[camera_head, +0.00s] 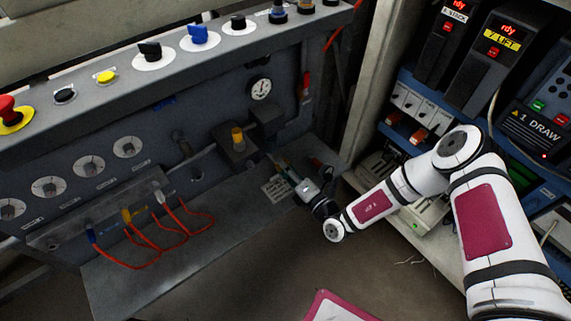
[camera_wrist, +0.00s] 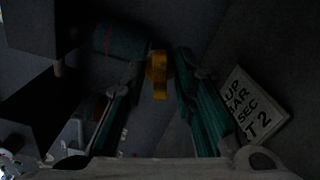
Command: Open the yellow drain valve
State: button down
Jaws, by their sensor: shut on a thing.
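The yellow drain valve's handle (camera_wrist: 159,78) shows in the wrist view as a small yellow tab between my fingers. My gripper (camera_wrist: 163,60) is shut on it, with one teal-edged finger on each side. In the head view, my gripper (camera_head: 284,171) is low against the machine's panel, below and right of a dark block with a yellow-orange knob (camera_head: 237,135). The valve handle cannot be made out there, as it is small and my gripper covers the area. The wrist view is dark, so the exact finger contact is hard to see.
A printed label plate (camera_wrist: 248,105) lies just right of my fingers; a teal cylinder (camera_wrist: 119,41) is at upper left. A round gauge (camera_head: 260,89) and a red-handled part (camera_head: 305,84) are above. Orange cables (camera_head: 150,250) hang left. Cabinet shelves (camera_head: 405,95) stand right.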

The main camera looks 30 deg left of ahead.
jog(key=n+p, duration=0.4)
jog(key=n, duration=0.2)
jog(key=shift+d+r, duration=0.1)
jog(key=n+p, duration=0.4)
jog(key=n, duration=0.1)
jog(key=shift+n, duration=0.4)
jog(key=c, duration=1.7)
grip_release()
jog(key=shift+o, duration=0.2)
jog(key=v, duration=1.2)
